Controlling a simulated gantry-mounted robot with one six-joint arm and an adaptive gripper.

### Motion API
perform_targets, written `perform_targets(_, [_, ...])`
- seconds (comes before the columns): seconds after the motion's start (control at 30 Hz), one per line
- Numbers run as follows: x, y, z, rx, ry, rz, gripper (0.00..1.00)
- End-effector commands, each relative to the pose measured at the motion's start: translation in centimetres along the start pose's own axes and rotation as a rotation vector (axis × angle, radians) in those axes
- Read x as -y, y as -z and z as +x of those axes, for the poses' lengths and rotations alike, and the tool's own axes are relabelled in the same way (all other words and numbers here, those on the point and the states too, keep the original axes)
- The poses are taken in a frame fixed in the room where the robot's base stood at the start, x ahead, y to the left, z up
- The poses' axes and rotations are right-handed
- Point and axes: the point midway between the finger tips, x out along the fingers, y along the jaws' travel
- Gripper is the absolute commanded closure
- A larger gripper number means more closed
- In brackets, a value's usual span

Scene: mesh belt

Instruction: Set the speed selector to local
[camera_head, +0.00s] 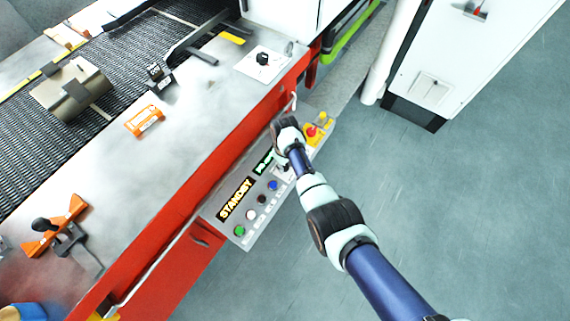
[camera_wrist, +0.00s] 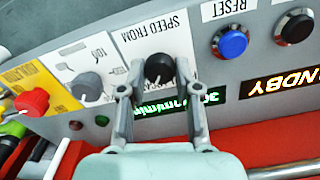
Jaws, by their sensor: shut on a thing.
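The speed selector (camera_wrist: 158,69) is a black knob on a white plate marked "SPEED FROM", which appears upside down in the wrist view. My gripper (camera_wrist: 157,90) has one finger on each side of the knob and is shut on it. The fingers and the tilt of the view partly cover the plate's other lettering, and I cannot read which position the knob points to. In the head view my gripper (camera_head: 284,160) is over the grey control panel (camera_head: 262,228) and hides most of the selector.
A blue reset button (camera_wrist: 230,41) and a black button (camera_wrist: 294,26) sit close to the selector. On its other side are a grey knob (camera_wrist: 87,86) and a red isolator knob (camera_wrist: 32,102). A lit "STANDBY" display (camera_head: 236,199) is on the panel. The red machine frame (camera_head: 190,225) borders it.

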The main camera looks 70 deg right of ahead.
Motion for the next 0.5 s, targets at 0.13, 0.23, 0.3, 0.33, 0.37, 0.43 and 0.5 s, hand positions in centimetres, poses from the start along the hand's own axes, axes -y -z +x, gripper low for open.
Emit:
perform_targets(0.13, [-0.01, 0.02, -0.05, 0.000, 0.000, 0.001, 1.00])
perform_targets(0.23, [-0.01, 0.02, -0.04, 0.000, 0.000, 0.000, 0.54])
perform_targets(0.3, [-0.01, 0.02, -0.04, 0.000, 0.000, 0.000, 0.43])
perform_targets(0.33, [-0.01, 0.02, -0.03, 0.000, 0.000, 0.000, 0.42])
perform_targets(0.37, [-0.01, 0.01, -0.03, 0.000, 0.000, 0.000, 0.42])
perform_targets(0.43, [-0.01, 0.01, -0.02, 0.000, 0.000, -0.001, 0.42])
perform_targets(0.5, [-0.01, 0.01, -0.02, 0.000, 0.000, -0.001, 0.42])
